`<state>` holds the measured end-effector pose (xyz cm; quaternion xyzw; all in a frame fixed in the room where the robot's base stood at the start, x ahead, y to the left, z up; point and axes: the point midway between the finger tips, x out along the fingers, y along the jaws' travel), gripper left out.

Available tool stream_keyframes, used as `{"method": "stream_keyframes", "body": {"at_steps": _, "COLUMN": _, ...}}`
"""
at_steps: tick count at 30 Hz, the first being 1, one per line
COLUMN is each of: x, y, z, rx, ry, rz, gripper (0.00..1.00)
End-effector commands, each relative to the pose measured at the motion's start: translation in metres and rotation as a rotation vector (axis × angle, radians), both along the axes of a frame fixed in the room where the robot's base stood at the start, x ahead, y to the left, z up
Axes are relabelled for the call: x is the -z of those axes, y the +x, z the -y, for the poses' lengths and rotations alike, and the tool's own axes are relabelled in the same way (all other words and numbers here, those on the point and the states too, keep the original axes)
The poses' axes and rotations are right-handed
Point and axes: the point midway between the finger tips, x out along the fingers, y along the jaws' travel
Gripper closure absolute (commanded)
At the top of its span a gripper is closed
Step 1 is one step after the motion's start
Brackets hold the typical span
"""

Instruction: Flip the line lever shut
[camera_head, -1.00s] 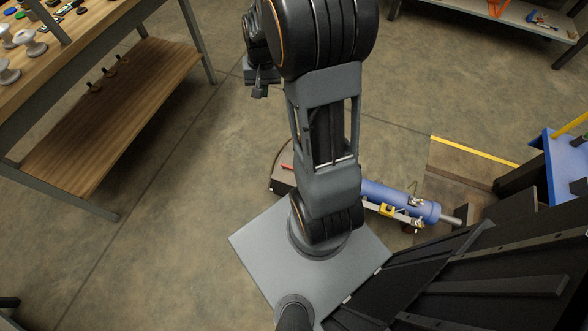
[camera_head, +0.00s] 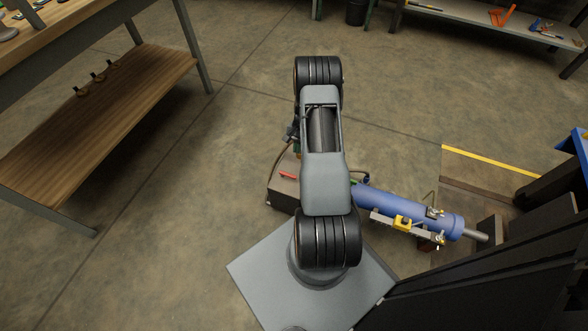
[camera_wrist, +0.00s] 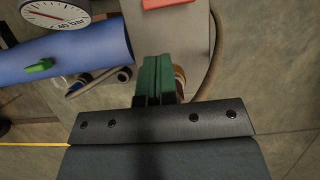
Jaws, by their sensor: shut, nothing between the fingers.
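My gripper (camera_wrist: 157,62) is shut and empty in the wrist view, its two green-faced fingers side by side. The fingertips are over a grey box (camera_wrist: 190,38), close beside a brass-coloured fitting (camera_wrist: 180,80); I cannot tell whether they touch it. A small green lever (camera_wrist: 40,66) sits on the blue cylinder (camera_wrist: 80,55), left of the fingers and apart from them. A red handle (camera_wrist: 165,3) shows at the top edge. It also appears in the head view (camera_head: 287,175). I cannot tell which handle is the line lever. My arm hides much of the box in the head view.
A hose (camera_wrist: 214,50) curves past the box. The cylinder (camera_head: 405,208) carries yellow fittings (camera_head: 402,223). A wooden shelf bench (camera_head: 95,115) stands left, with open floor between.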

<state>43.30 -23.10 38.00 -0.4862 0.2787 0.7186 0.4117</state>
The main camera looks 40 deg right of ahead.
Motion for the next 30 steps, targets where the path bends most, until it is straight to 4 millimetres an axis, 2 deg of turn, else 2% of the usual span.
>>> {"method": "stream_keyframes", "body": {"at_steps": 8, "x": 0.003, "y": -0.001, "z": -0.001, "rx": -0.001, "ry": 0.0, "rz": 0.0, "gripper": 1.0}}
{"method": "stream_keyframes", "body": {"at_steps": 21, "x": 0.064, "y": -0.013, "z": -0.022, "rx": -0.002, "ry": 0.001, "rz": -0.001, "gripper": 1.0}}
{"method": "stream_keyframes", "body": {"at_steps": 30, "x": 0.089, "y": -0.018, "z": -0.031, "rx": -0.002, "ry": 0.001, "rz": -0.001, "gripper": 1.0}}
